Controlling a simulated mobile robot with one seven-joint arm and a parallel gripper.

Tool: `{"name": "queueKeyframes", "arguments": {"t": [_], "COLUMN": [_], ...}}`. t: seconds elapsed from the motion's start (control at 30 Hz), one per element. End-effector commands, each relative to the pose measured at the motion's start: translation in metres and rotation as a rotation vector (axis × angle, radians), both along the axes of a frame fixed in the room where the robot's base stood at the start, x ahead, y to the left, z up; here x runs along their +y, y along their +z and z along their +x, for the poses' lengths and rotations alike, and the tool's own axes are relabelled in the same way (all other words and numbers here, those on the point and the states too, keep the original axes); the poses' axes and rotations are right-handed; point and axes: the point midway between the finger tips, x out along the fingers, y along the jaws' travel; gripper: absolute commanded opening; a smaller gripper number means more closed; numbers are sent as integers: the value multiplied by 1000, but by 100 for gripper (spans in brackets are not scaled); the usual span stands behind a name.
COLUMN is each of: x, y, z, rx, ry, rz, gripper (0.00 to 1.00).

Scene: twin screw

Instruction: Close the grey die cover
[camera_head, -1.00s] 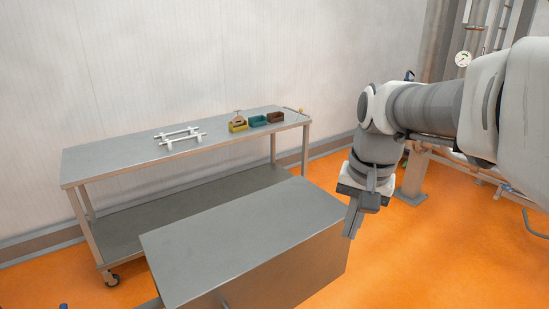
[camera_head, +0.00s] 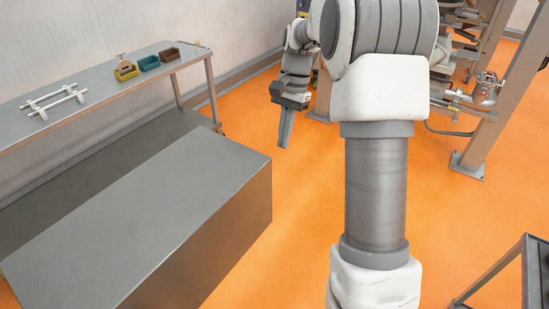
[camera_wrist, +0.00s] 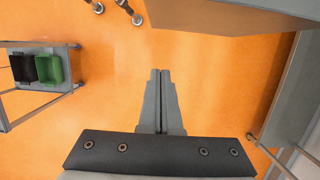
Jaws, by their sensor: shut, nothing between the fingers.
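I cannot make out the grey die cover in either view. At the upper right of the head view stands machinery (camera_head: 470,90) with pipes and a steel frame, partly hidden behind my arm. My gripper (camera_head: 284,143) points down over the orange floor, to the right of the grey box-shaped cabinet and apart from it. In the wrist view my gripper (camera_wrist: 160,75) has its two fingers together, with nothing between them and only floor beyond.
A steel table (camera_head: 25,128) holds a white rod rack (camera_head: 55,98) and yellow (camera_head: 126,72), green (camera_head: 149,63) and brown (camera_head: 169,54) bins. A grey cabinet (camera_head: 150,220) stands in front. A dark-framed cart (camera_head: 525,255) is lower right. Orange floor (camera_head: 285,240) between is clear.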

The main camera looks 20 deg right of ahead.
Motion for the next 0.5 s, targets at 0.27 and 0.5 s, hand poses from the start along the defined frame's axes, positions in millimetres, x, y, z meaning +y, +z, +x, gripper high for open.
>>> {"name": "queueKeyframes", "arguments": {"t": [0.27,0.5], "x": [10,20], "y": [-48,-96], "z": [-9,-16], "rx": [5,4], "ry": [2,3], "rz": [2,2], "gripper": [0,0]}}
